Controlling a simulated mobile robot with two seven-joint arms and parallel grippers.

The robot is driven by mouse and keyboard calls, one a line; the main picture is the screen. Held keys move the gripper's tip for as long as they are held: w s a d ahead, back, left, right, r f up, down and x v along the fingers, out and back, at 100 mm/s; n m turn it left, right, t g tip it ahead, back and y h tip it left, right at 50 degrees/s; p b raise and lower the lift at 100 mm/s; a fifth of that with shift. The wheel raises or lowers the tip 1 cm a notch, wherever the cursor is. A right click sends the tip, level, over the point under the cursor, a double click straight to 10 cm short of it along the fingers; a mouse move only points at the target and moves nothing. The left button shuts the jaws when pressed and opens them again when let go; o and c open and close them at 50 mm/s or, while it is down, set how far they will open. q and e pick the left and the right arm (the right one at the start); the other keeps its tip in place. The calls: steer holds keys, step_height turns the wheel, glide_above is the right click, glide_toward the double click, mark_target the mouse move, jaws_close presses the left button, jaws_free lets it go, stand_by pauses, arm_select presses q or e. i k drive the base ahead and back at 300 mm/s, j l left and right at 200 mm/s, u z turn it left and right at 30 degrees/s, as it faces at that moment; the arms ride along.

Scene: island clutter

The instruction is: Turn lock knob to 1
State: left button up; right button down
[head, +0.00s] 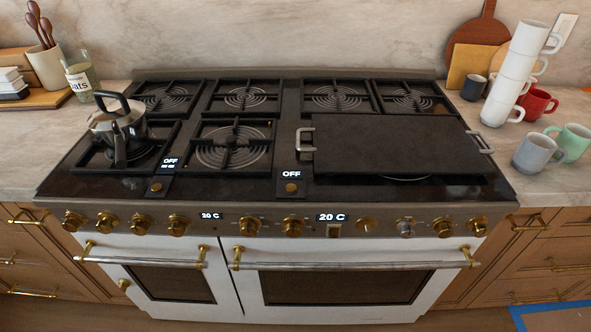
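A wide stove (330,190) fills the middle of the head view. A row of brass knobs runs along its front panel, among them a left-end knob (72,221), a middle knob (249,226) and a right-end knob (477,227). One knob right of centre (405,227) looks greyer than the others. Two small brass knobs sit higher, on the cooktop's front strip (156,187) (291,188), below displays reading OFF. No knob shows a readable lock mark or number, so I cannot tell which is the lock knob. Neither gripper is in view.
A kettle (118,128) stands on a left burner. A dark griddle (395,145) with handles covers the right burners. Oven door handles (355,265) stick out below the knobs. Stacked white cups (515,75) and mugs (537,153) stand on the right counter. The cooktop's front strip is clear.

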mark_target(408, 231)
steer(key=z, duration=1.1)
steer(key=i+j+u, duration=0.25)
steer(key=i+j, duration=0.1)
